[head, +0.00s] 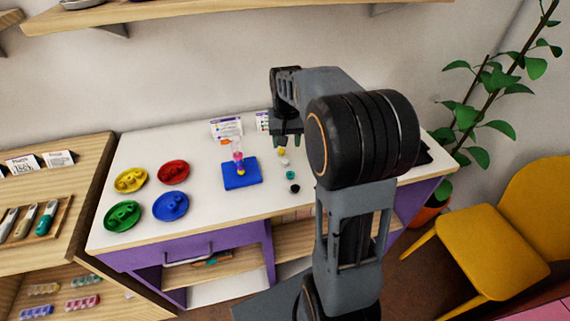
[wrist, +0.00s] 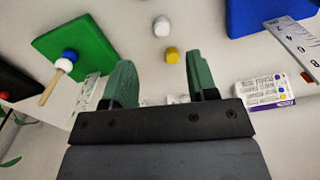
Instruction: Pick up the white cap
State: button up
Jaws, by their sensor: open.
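The white cap (head: 285,162) stands on the white table in a short column of caps, just in front of the yellow cap (head: 282,151). In the wrist view the white cap (wrist: 162,26) is near the top middle, beyond the yellow cap (wrist: 172,55). My gripper (head: 287,140) is over the table, behind the column of caps. Its green fingers (wrist: 159,60) are apart and empty in the wrist view. The yellow cap shows between the fingertips; the white cap shows beyond them. I cannot tell the exact height of the fingers above the table.
A green cap (head: 290,175) and a black cap (head: 295,188) are nearer the front. A blue board (head: 243,181) with a beaded rod stands left. A green board (wrist: 75,50) with a rod lies on the other side. Coloured dishes (head: 131,179) are farther left.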

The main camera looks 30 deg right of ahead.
aim_at(286, 160)
jog(key=shift+w+f, duration=0.1)
jog(key=shift+f, duration=3.9)
jog(key=shift+c, duration=0.2)
grip_shut()
jog(key=shift+r, duration=0.2)
